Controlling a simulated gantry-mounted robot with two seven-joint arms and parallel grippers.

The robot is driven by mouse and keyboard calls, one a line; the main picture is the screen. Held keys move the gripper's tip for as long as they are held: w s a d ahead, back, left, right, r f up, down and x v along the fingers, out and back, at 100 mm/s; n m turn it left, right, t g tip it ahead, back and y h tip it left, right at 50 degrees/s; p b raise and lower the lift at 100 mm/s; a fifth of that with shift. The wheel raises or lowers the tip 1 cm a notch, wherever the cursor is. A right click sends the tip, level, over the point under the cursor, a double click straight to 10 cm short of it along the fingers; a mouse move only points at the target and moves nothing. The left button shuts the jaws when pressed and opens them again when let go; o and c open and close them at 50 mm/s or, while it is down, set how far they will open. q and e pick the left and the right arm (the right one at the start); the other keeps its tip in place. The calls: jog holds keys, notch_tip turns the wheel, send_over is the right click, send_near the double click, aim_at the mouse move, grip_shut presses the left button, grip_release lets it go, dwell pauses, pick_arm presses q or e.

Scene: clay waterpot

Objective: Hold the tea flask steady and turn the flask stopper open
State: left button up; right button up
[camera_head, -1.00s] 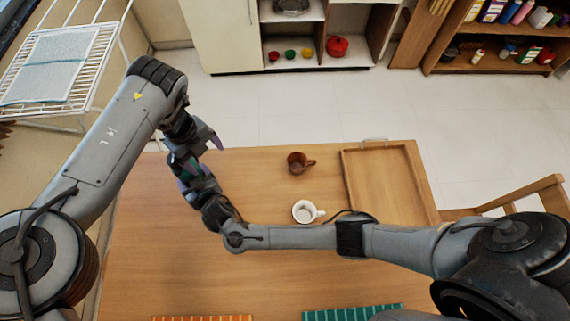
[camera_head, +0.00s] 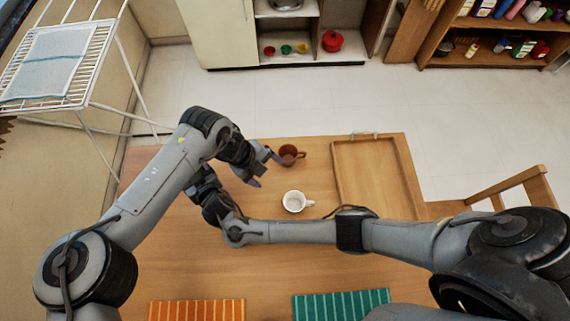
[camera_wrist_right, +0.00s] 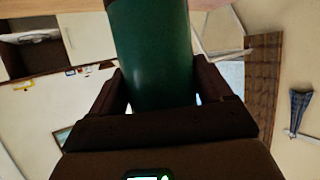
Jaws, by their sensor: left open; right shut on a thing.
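The tea flask (camera_wrist_right: 155,55) is a dark green cylinder, seen close up in the right wrist view. My right gripper (camera_wrist_right: 160,88) is shut around its body, one finger on each side. In the head view the flask and right gripper jaws are hidden behind my left arm. My left gripper (camera_head: 267,170) is open and empty over the table, close to the brown mug (camera_head: 290,154), away from the right wrist. The flask stopper cannot be made out in either view.
A white cup (camera_head: 295,201) and a wooden tray (camera_head: 338,180) are on the table (camera_head: 200,262). An orange striped mat (camera_head: 195,310) and a green striped mat (camera_head: 340,303) lie at the near edge. A chair (camera_head: 520,183) stands at the right.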

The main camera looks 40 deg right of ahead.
pick_arm(q)
jog(key=shift+h, duration=0.6)
jog(key=shift+s+d+p, duration=0.15)
jog(key=shift+s+d, duration=0.75)
jog(key=shift+s, duration=0.2)
jog(key=shift+s+d+p, duration=0.15)
jog(key=shift+s+d, duration=0.75)
jog(key=shift+s, duration=0.15)
pick_arm(e)
jog(key=shift+s+d+r, duration=0.1)
jog(key=shift+s+r, duration=0.4)
jog(key=shift+s, duration=0.05)
jog(key=o, duration=1.3)
jog(key=shift+o, duration=0.2)
jog(key=shift+s, duration=0.1)
